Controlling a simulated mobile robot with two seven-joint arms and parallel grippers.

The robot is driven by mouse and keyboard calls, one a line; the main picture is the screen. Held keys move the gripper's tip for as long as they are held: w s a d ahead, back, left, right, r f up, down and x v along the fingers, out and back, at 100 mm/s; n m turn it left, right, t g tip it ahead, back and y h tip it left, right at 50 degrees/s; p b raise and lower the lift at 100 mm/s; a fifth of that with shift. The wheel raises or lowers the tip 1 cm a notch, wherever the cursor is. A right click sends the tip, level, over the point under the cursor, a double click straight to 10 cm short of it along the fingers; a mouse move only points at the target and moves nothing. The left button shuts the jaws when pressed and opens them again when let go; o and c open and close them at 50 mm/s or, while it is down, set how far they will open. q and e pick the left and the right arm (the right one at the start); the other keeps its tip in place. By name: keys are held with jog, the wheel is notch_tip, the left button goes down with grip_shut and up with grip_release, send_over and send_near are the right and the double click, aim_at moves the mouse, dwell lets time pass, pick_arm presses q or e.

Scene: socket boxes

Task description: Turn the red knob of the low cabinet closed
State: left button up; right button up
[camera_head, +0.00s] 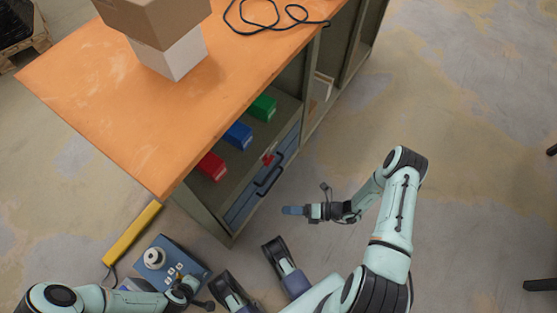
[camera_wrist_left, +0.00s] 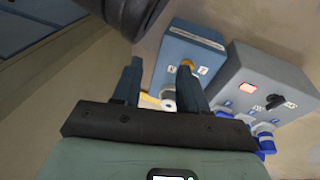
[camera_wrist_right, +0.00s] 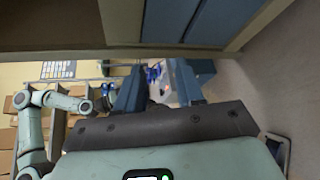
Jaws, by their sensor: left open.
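The red knob (camera_head: 267,158) is a small red piece near the upper edge of the blue drawer fronts (camera_head: 243,203), on the low cabinet (camera_head: 213,217) under the orange top. My right gripper (camera_head: 284,210) is out in front of the drawers, apart from the knob. Its two fingers stand apart with nothing between them in the right wrist view (camera_wrist_right: 161,82). My left gripper (camera_head: 200,300) is low at the bottom left, by a blue socket box (camera_head: 184,262). Its fingers are spread and empty in the left wrist view (camera_wrist_left: 160,78).
Red (camera_head: 211,166), blue (camera_head: 239,135) and green (camera_head: 262,107) boxes sit on the cabinet's open shelf. Cartons (camera_head: 160,20) and a black cable (camera_head: 275,22) lie on top. A grey socket box (camera_wrist_left: 262,82) stands beside the blue one. Floor at right is mostly free.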

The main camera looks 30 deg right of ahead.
aim_at(271, 162)
jog(key=w+d+r+m+t+h, duration=0.3)
jog(key=w+d+m+t+h, duration=0.2)
jog(key=d+m+t, duration=0.35)
pick_arm(q)
jog(key=s+f+g+b, duration=0.1)
jog(key=s+f+b, duration=0.1)
jog(key=s, duration=0.3)
jog(key=shift+s+d+f+g, duration=0.2)
jog(key=shift+s+f+g, duration=0.15)
jog(key=shift+f, duration=0.4)
pick_arm(e)
jog(key=w+a+g, duration=0.1)
jog(key=w+a, duration=0.3)
jog(key=w, duration=0.8)
jog(key=shift+w+r+g, duration=0.15)
jog(key=shift+g, duration=0.2)
jog(key=shift+m, duration=0.25)
pick_arm(q)
jog(key=shift+w, duration=0.1)
pick_arm(e)
grip_shut()
